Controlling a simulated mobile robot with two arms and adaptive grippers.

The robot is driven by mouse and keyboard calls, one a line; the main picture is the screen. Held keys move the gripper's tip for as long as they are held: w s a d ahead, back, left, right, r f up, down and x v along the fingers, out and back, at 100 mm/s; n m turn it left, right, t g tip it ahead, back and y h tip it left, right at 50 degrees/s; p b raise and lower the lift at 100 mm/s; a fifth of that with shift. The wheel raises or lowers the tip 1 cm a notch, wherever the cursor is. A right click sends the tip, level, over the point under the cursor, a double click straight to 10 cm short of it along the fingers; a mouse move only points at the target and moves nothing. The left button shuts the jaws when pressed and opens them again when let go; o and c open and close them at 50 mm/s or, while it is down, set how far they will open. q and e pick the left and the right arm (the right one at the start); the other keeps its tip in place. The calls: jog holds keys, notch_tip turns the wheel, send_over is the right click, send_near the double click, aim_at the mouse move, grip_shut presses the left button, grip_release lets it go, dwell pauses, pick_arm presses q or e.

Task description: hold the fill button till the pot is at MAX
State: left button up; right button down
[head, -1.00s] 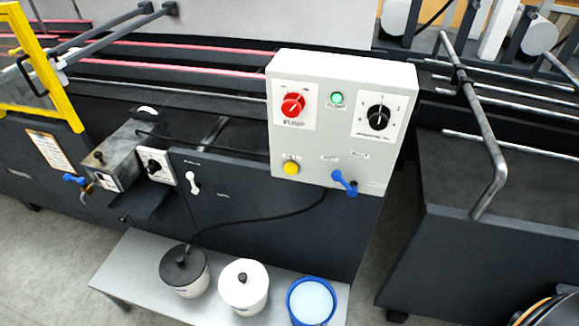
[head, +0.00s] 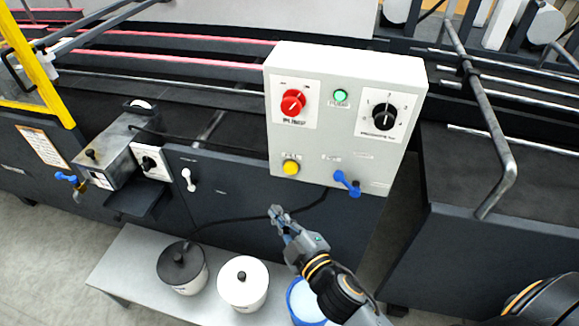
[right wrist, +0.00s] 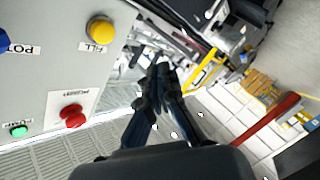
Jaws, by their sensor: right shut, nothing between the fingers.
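The yellow fill button (head: 291,168) sits at the lower left of the white control box. It also shows in the right wrist view (right wrist: 101,30), with a FILL label under it. My right gripper (head: 277,212) is shut and empty, below the button and apart from it in the head view. In the right wrist view the closed fingers (right wrist: 161,72) lie to the right of the button. A steel pot-like box (head: 105,160) with a blue-handled tap is at the left; I cannot read any MAX mark or level. My left gripper is not in view.
Below, a grey bench (head: 125,265) holds lidded pots and a blue tub (head: 304,300). A bent rail stands at right.

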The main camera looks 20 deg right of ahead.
aim_at(284, 169)
jog(key=shift+r, duration=0.7)
jog(key=w+d+p, duration=0.1)
jog(key=w+d, duration=0.3)
jog(key=w, duration=0.3)
jog(key=shift+w+d, duration=0.15)
jog(key=shift+d, duration=0.25)
dwell(1.0)
jog(key=shift+w+d+p, duration=0.25)
jog(key=shift+w+p, duration=0.05)
jog(key=shift+w, duration=0.05)
jog(key=shift+w+d, duration=0.3)
jog(key=shift+w, duration=0.15)
dwell(0.7)
jog(key=shift+s, duration=0.1)
dwell(1.1)
jog(key=shift+s+a, duration=0.55)
jog(key=shift+s, duration=0.15)
